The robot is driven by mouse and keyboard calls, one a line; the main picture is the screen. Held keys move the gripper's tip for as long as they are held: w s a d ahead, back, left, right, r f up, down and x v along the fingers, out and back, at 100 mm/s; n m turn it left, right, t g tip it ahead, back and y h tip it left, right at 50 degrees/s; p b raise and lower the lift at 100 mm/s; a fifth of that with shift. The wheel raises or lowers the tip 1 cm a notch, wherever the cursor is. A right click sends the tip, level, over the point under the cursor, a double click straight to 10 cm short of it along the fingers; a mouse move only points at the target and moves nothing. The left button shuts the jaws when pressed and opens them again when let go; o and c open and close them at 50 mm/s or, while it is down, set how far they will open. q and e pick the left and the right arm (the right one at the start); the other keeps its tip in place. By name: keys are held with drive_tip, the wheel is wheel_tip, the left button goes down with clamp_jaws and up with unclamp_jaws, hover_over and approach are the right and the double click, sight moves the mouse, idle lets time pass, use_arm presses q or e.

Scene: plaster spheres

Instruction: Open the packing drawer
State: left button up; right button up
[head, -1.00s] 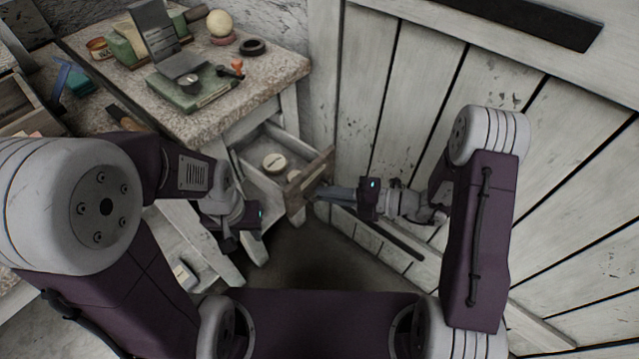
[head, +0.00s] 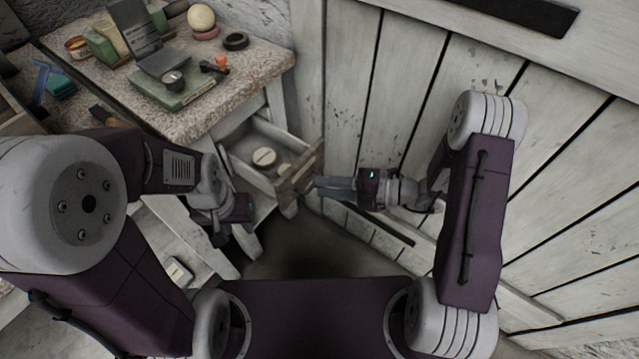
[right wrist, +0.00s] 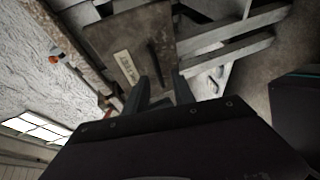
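The packing drawer (head: 245,180) stands pulled out below the stone-topped table; round pale-lidded items lie inside it. Its worn wooden front (head: 287,194) faces my right gripper (head: 314,187). In the right wrist view the drawer front (right wrist: 105,50) carries a pale label (right wrist: 124,67) and a dark bar handle (right wrist: 154,62). My right gripper's fingers (right wrist: 162,82) are apart, one on each side of the handle's near end; I see no clear contact. My left gripper (head: 232,232) hangs left of the drawer, its fingers mostly hidden.
The table (head: 255,75) holds a green box with a dark upright panel (head: 180,90), a pale sphere (head: 201,18), a dark ring (head: 235,41) and an orange-topped stamp (head: 221,62). A plank wall (head: 400,90) stands close on the right. Dark floor (head: 310,250) lies open below the drawer.

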drive_tip(key=p+v, duration=0.2)
drive_tip(key=v, duration=0.5)
